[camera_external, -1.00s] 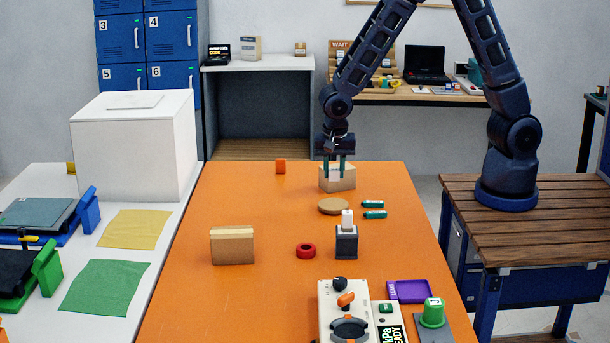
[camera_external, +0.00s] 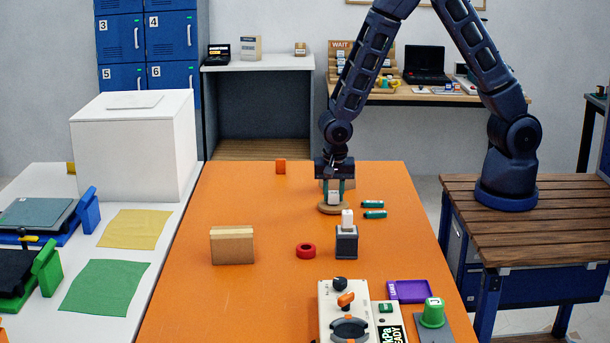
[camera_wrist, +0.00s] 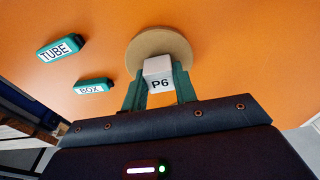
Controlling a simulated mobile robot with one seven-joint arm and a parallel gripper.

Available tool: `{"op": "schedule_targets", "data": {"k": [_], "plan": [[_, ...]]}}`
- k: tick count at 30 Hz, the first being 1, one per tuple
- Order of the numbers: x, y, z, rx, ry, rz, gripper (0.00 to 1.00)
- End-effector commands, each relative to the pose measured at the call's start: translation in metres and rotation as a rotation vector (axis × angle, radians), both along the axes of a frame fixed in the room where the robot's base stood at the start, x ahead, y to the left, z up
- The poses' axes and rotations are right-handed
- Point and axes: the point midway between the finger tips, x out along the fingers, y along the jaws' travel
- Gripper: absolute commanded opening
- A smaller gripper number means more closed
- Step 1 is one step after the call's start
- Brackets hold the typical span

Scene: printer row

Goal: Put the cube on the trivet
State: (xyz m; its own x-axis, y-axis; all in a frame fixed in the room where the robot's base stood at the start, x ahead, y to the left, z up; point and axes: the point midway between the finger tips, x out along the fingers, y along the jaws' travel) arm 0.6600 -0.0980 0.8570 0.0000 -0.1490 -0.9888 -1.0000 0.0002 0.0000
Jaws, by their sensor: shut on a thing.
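The white cube (camera_external: 334,196), marked P6, is between the fingertips of my gripper (camera_external: 335,192), which is shut on it. The cube also shows in the wrist view (camera_wrist: 158,73) between the green fingers. The trivet (camera_external: 326,209) is a round tan disc on the orange table. In the wrist view the cube overlaps the near part of the trivet (camera_wrist: 150,42). The cube is over or on the trivet; I cannot tell whether it touches.
Two green labelled tags, TUBE (camera_wrist: 61,48) and BOX (camera_wrist: 94,86), lie beside the trivet. A cardboard box (camera_external: 349,184) stands behind my gripper. A dark stand with a white block (camera_external: 347,240) and a red ring (camera_external: 306,250) are in front.

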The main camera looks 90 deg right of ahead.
Motion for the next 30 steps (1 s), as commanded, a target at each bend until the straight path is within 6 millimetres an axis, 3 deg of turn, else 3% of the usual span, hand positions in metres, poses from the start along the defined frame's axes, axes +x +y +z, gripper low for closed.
{"op": "schedule_targets", "data": {"k": [3, 4, 7, 20, 30], "plan": [[0.000, 0.000, -0.003, 0.000, 0.001, 0.000, 0.07], [0.000, 0.000, -0.003, 0.000, 0.001, 0.000, 0.32], [0.000, 0.000, -0.003, 0.000, 0.000, 0.000, 0.50], [0.001, 0.001, 0.006, 0.000, -0.003, 0.000, 0.50], [0.001, 0.009, 0.057, 0.000, -0.005, 0.002, 0.50]]}}
